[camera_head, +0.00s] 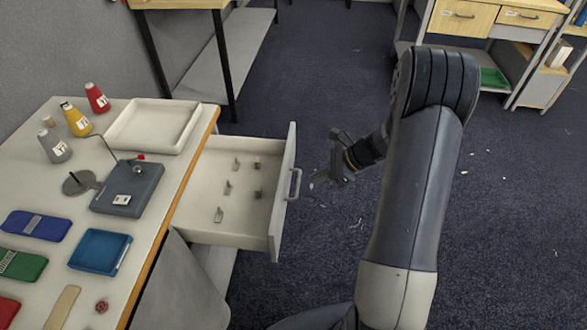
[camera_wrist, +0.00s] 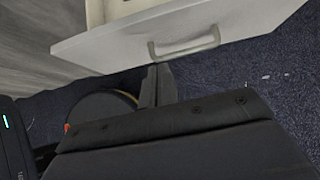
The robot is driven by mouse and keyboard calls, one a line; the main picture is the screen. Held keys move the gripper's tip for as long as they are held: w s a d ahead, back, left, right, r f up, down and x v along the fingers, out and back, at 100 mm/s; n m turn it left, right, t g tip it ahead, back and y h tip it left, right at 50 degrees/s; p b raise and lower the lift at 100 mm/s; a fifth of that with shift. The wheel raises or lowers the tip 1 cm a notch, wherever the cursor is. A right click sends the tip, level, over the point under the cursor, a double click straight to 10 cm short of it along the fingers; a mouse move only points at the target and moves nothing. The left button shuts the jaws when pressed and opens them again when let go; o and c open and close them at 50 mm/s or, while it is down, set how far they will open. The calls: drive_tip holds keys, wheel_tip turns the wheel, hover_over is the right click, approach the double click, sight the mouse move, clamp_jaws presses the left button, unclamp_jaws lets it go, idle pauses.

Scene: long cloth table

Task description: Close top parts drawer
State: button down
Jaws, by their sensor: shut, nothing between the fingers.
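The parts drawer (camera_head: 235,195) is pulled well out from under the table's right edge in the head view. It is white, and several small metal parts lie inside it. Its front panel carries a bar handle (camera_head: 295,184). In the wrist view the drawer front (camera_wrist: 180,32) crosses the top, with the handle (camera_wrist: 184,42) near the middle. My gripper (camera_head: 318,181) is a little right of the handle in the head view, outside the drawer. In the wrist view my gripper's fingers (camera_wrist: 158,72) are together just below the handle, empty. I cannot tell whether they touch it.
The table (camera_head: 140,230) holds a white tray (camera_head: 152,126), yarn cones, a blue-grey device (camera_head: 128,188) and several coloured pieces. A second bench (camera_head: 487,22) with wooden drawers stands at the back right. The dark carpet (camera_head: 310,90) beyond the drawer is mostly clear.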

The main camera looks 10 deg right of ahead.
drive_tip(key=x, duration=1)
drive_tip(key=shift+w, duration=0.15)
drive_tip(key=shift+a, duration=0.1)
drive_tip(key=w+a, duration=0.4)
drive_tip(key=a, duration=0.9)
drive_tip(key=w+a+b, duration=0.1)
drive_tip(key=w+a, duration=0.3)
drive_tip(key=a, duration=1)
drive_tip(key=shift+w, duration=0.4)
drive_tip(key=shift+r, duration=0.15)
